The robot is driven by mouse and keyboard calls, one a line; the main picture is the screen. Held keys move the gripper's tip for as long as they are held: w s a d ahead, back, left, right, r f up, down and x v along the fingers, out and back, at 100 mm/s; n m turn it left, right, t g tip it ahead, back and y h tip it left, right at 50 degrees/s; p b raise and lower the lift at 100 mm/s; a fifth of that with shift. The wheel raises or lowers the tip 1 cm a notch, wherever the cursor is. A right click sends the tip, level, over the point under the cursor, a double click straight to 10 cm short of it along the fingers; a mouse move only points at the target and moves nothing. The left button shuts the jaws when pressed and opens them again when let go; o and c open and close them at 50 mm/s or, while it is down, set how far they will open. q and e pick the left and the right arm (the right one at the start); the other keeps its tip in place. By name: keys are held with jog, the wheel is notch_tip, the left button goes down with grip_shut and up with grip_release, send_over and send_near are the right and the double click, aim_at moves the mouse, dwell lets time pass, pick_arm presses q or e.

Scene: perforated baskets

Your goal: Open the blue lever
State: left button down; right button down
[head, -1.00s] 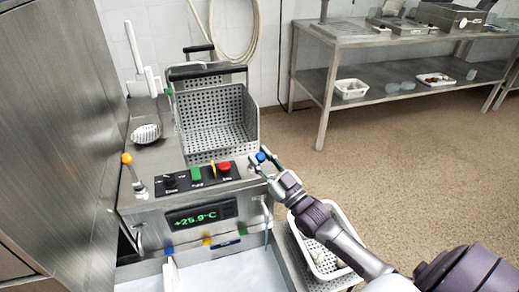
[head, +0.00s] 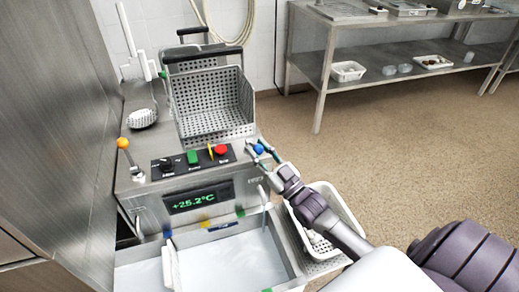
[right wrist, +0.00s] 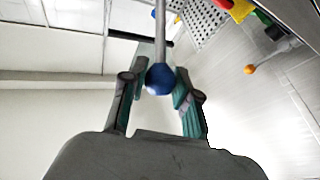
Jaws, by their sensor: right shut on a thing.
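The blue lever is a thin metal rod with a blue ball knob (head: 258,149), at the right end of the fryer-like machine's control panel. In the right wrist view the blue knob (right wrist: 161,78) sits between the two teal finger pads, with its rod running up and away. My right gripper (head: 261,150) reaches in from the lower right and is shut on the blue knob. In the right wrist view the right gripper (right wrist: 162,90) has one finger on each side of the knob. My left gripper is not in view.
An orange-knobbed lever (head: 123,143) stands at the panel's left end. Green (head: 193,157) and red (head: 221,149) buttons lie between the levers. A perforated basket (head: 212,105) stands behind the panel. A white basket (head: 325,215) lies under my right arm. A steel table (head: 335,20) stands behind.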

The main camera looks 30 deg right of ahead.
jog(key=c, duration=1.2)
grip_release()
jog(key=shift+a+f, duration=0.15)
jog(key=shift+f, duration=0.25)
jog(key=shift+o, duration=1.4)
jog(key=shift+r, duration=0.1)
jog(key=shift+o, duration=0.4)
jog(key=shift+r, duration=0.15)
jog(key=v, duration=1.2)
